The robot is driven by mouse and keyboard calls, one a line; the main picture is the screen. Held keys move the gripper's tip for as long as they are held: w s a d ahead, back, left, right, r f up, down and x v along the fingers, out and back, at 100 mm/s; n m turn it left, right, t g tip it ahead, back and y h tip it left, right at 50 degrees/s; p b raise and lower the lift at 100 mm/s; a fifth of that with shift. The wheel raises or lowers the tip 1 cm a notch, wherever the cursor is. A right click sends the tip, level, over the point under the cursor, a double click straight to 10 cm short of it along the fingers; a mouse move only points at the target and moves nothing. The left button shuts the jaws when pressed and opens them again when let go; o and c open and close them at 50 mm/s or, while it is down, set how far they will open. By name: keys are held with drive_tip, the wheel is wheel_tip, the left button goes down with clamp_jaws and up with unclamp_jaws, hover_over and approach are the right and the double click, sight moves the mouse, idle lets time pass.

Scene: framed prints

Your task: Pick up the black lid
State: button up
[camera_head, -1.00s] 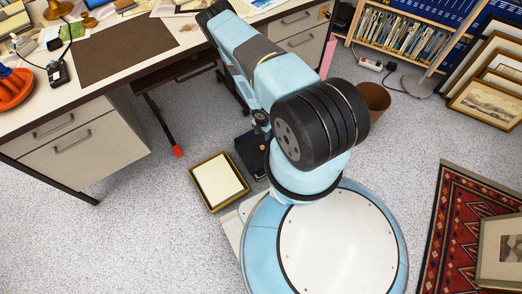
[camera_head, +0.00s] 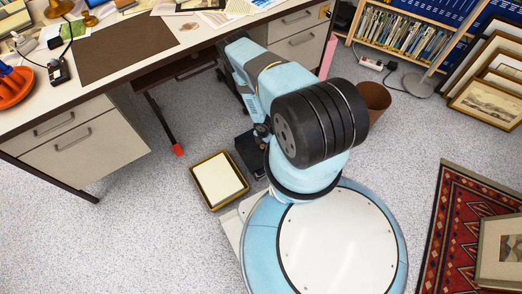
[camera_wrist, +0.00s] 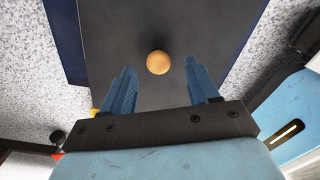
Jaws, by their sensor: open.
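The black lid (camera_wrist: 125,30) fills the upper middle of the wrist view as a flat dark panel with a round tan knob (camera_wrist: 158,62) on it. My gripper (camera_wrist: 160,67) is open, with its two blue fingers on either side of the knob in the picture. I cannot tell how far the fingertips are above the lid. A dark box-like thing (camera_head: 247,148) on the floor beside my base is partly hidden by my arm.
A framed picture or tray with a pale middle (camera_head: 219,180) lies on the floor left of my base. A desk (camera_head: 165,60) with drawers stands behind. A brown bin (camera_head: 374,100) and a red rug (camera_head: 447,225) are to the right. Speckled floor is clear at left.

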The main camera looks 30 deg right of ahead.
sight(262, 148)
drive_tip(key=shift+f, duration=1.3)
clamp_jaws()
